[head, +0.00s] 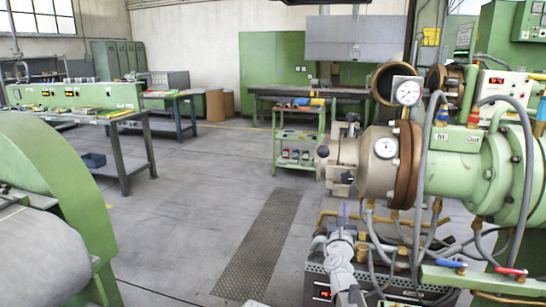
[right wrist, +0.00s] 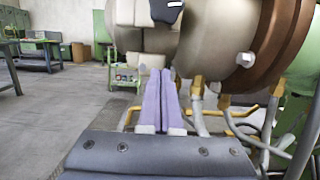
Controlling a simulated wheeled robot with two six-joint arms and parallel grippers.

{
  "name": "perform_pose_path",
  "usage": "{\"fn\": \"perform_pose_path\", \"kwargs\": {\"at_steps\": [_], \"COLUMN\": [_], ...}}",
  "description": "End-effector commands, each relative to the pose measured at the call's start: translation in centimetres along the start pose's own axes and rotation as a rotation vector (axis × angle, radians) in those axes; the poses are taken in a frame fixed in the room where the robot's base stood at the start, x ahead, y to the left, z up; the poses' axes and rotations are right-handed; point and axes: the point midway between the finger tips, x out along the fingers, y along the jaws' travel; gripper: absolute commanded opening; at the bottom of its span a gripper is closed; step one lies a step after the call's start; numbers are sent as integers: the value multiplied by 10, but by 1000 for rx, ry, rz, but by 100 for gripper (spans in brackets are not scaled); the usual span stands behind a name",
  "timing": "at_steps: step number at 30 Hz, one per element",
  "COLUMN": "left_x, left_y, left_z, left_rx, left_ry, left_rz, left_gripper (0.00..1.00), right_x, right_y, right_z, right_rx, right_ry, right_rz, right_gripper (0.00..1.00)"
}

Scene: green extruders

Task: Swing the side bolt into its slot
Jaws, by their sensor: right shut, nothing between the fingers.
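The green extruder (head: 460,160) stands at the right of the head view, with a beige head (head: 378,165) and a brown ring. Bolt-like parts sit at the left end of the head: a rounded knob (head: 322,152) and a darker block (head: 341,178) below it. I cannot tell for certain which is the side bolt or where its slot is. In the right wrist view a dark block (right wrist: 166,10) shows at the top edge, cut off. My right gripper (head: 343,208) has its purple fingers together below the head, apart from it; they also show in the right wrist view (right wrist: 160,74). My left gripper is out of view.
Grey hoses (head: 372,232) and brass pipes (head: 345,216) run below the extruder, close to my right gripper. A grey control box (head: 318,285) stands beneath. A green cart (head: 298,140) is behind. The floor to the left is open, with a dark grating (head: 262,245).

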Motion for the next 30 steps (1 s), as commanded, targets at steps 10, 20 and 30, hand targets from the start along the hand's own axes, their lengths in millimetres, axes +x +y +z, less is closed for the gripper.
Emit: {"fn": "perform_pose_path", "kwargs": {"at_steps": [10, 20, 30], "left_x": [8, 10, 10], "left_y": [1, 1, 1], "left_z": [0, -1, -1], "left_rx": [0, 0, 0], "left_ry": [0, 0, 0], "left_rz": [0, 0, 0], "left_gripper": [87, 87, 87], "right_x": [-36, -49, -60], "right_y": [-1, 0, 33], "right_z": [-1, 0, -17], "right_rx": [0, 0, -310], "right_ry": [0, 0, 58], "right_rz": [0, 0, 181], "right_gripper": [0, 0, 0]}}
